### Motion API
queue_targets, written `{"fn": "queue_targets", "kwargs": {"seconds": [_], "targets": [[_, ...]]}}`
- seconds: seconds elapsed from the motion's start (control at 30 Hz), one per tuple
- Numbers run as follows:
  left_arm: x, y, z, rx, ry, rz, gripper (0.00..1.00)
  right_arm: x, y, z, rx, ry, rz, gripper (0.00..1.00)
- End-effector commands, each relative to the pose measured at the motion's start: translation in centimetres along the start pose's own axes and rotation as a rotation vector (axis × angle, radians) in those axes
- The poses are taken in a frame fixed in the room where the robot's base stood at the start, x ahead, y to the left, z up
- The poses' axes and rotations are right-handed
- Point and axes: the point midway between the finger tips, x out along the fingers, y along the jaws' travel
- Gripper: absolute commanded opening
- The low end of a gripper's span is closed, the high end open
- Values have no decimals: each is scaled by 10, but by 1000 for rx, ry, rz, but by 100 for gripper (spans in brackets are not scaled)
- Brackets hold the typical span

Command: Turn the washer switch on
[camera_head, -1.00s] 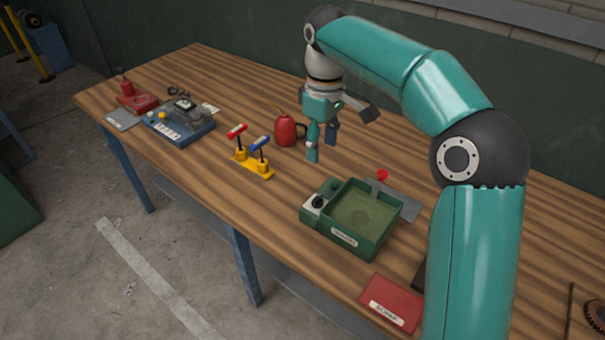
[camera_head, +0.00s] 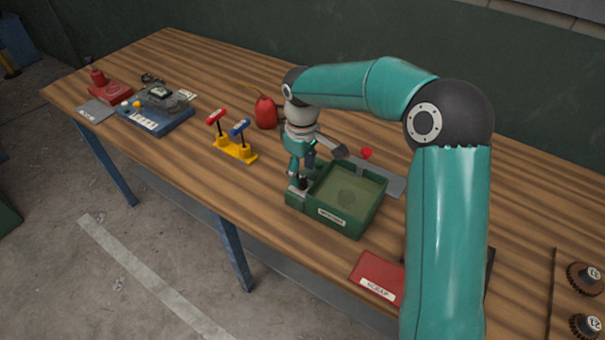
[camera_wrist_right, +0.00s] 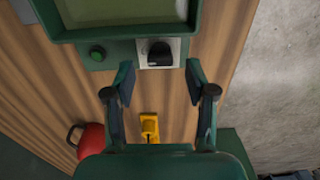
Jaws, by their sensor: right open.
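The washer (camera_head: 352,228) is a green box with an open basin, standing on the bench. Its switch, a black knob on a pale plate (camera_wrist_right: 160,52), shows clearly in the right wrist view, beside a round green button (camera_wrist_right: 97,54). In the head view my right gripper largely hides the switch. My right gripper (camera_head: 302,172) points down above the washer's switch end. In the wrist view its two fingers (camera_wrist_right: 160,82) are spread and empty, with the knob between their lines and apart from both. My left gripper is not in view.
A yellow stand (camera_head: 235,151) with red and blue T-handles and a red can (camera_head: 265,113) stand left of the washer. A grey plate with a red knob (camera_head: 366,152) is behind it. A red labelled box (camera_head: 378,274) lies in front. Bare bench lies between.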

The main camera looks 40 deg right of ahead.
Motion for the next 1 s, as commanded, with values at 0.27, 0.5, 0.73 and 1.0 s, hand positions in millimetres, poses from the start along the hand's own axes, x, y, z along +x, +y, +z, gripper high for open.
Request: {"fn": "queue_targets", "kwargs": {"seconds": [0.27, 0.5, 0.73, 1.0], "targets": [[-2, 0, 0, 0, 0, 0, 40, 22, 0, 0, -1, -1, 0, 56], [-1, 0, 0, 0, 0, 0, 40, 23, 0, 0, -1, -1, 0, 56], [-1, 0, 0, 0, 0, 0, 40, 22, 0, -1, -2, -1, 0, 22], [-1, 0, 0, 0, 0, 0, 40, 22, 2, 0, -1, 1, 2, 0]]}}
